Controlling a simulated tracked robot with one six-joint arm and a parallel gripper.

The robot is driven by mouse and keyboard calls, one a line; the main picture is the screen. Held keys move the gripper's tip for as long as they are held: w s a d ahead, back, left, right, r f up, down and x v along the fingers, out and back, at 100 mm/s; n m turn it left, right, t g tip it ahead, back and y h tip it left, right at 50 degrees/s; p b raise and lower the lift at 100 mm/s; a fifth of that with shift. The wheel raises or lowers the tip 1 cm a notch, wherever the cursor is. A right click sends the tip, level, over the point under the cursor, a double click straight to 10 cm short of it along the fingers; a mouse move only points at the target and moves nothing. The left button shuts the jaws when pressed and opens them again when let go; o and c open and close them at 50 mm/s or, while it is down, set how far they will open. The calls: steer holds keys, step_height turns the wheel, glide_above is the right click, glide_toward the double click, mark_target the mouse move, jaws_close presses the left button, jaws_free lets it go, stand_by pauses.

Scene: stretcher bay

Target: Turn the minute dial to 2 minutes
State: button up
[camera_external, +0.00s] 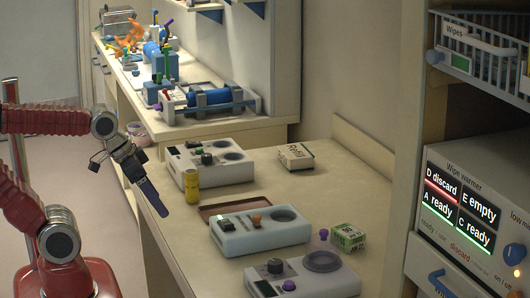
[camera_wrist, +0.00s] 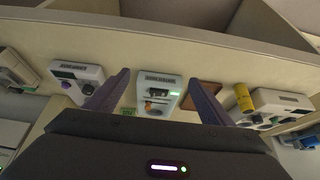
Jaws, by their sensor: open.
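Three pale boxed devices with dials stand on the counter. The middle device (camera_external: 283,238) has an orange knob (camera_external: 256,219) and a lit green display. The front device (camera_external: 318,283) has a dark knob (camera_external: 275,266) and a purple knob (camera_external: 289,285). The back device (camera_external: 232,174) has dark and green knobs. I cannot read which knob is the minute dial. My gripper (camera_external: 162,212) hangs beside the counter's left edge, apart from all devices. In the wrist view its open, empty fingers (camera_wrist: 158,78) frame the middle device (camera_wrist: 165,84), which is some distance off.
A yellow can (camera_external: 192,186) stands by the back device. A brown tray (camera_external: 212,209) lies behind the middle device. A green box (camera_external: 347,237) and a white box (camera_external: 296,156) sit to the right. The wipe warmer (camera_external: 470,165) is at far right.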

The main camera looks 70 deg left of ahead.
steer(key=shift+w+d+f, duration=0.1)
steer(key=shift+d+f, duration=0.2)
steer(key=shift+c, duration=0.8)
steer(key=shift+w+d+f+m+g, duration=0.3)
steer(key=shift+w+d+f, duration=0.1)
steer(key=shift+w+d, duration=0.15)
steer(key=shift+w+d+f+m+g, duration=0.35)
steer(key=shift+w+d, duration=0.1)
steer(key=shift+d, duration=0.15)
steer(key=c, duration=0.4)
steer(key=w+d+m, duration=0.1)
steer(key=w+d, duration=0.1)
steer(key=w, duration=0.1)
steer(key=w+d+r+m+g, duration=0.1)
steer(key=w+d, duration=0.2)
steer(key=w+d+m, duration=0.1)
steer(key=w+d, duration=0.1)
steer(key=w, duration=0.1)
steer(key=shift+w+d+r+g+h, duration=0.1)
steer(key=shift+d+r+g+h, duration=0.05)
steer(key=shift+d+g+h, duration=0.2)
steer(key=shift+c, duration=0.7)
steer(key=w+d+r+m+g, duration=0.2)
steer(key=w+d+r+m, duration=0.3)
steer(key=w+d+m, duration=0.6)
steer(key=shift+w+d+r, duration=0.15)
steer(key=shift+w+d, duration=0.15)
steer(key=shift+d, duration=0.6)
steer(key=shift+m+y, duration=0.25)
steer(key=shift+y, duration=0.2)
